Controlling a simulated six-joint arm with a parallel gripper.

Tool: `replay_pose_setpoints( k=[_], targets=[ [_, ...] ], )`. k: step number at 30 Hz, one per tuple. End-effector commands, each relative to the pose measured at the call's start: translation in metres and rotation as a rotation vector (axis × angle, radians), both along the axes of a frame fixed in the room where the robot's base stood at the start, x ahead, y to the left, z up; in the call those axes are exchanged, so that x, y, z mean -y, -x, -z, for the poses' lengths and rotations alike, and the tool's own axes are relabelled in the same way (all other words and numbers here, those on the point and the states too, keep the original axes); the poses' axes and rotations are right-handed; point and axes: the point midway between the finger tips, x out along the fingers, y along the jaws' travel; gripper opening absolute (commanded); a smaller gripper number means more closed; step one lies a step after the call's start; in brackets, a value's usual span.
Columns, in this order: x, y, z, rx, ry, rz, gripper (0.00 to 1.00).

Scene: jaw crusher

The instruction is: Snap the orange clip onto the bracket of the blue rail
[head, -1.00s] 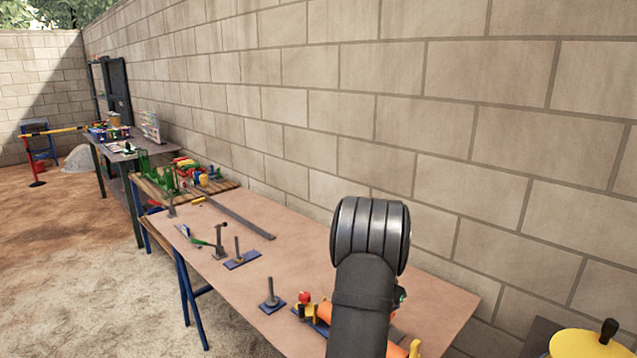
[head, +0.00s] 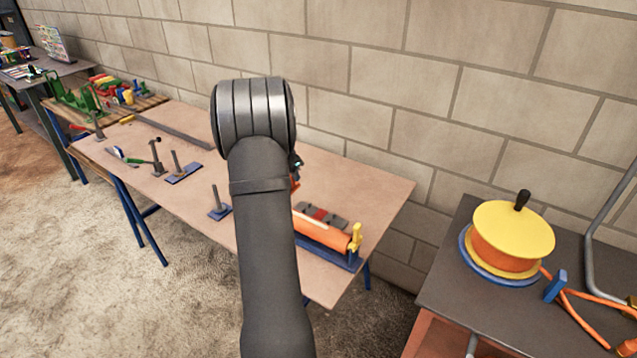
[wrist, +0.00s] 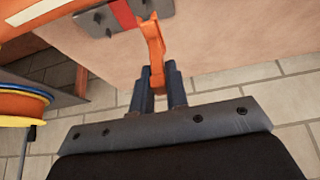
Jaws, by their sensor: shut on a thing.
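My gripper (wrist: 158,85) is shut on an orange clip (wrist: 154,45), held upright between two dark blue fingers in the wrist view. The clip's far end is beside a grey plate (wrist: 95,22) with bolts and a red strip; I cannot tell whether they touch. A blue rail-like base (head: 345,262) lies under an orange cylinder (head: 320,233) at the table's near right end. The grey and red plate (head: 322,215) shows just behind the cylinder. I cannot make out which part is the bracket.
The tan table (head: 375,190) holds upright posts on blue bases (head: 184,172) and a long grey bar (head: 170,130) to the left. A block wall (head: 400,90) runs behind. A dark bench (head: 450,285) with a yellow-topped orange reel (head: 512,232) stands at right.

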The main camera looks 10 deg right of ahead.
Motion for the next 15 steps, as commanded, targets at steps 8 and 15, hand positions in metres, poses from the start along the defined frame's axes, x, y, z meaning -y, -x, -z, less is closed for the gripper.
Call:
replay_pose_setpoints(
  k=[8, 15],
  targets=[
    [-0.078, -0.010, -0.039, 0.004, -0.001, 0.000, 0.00],
    [-0.090, -0.010, -0.045, 0.003, -0.002, 0.004, 0.00]
  ],
)
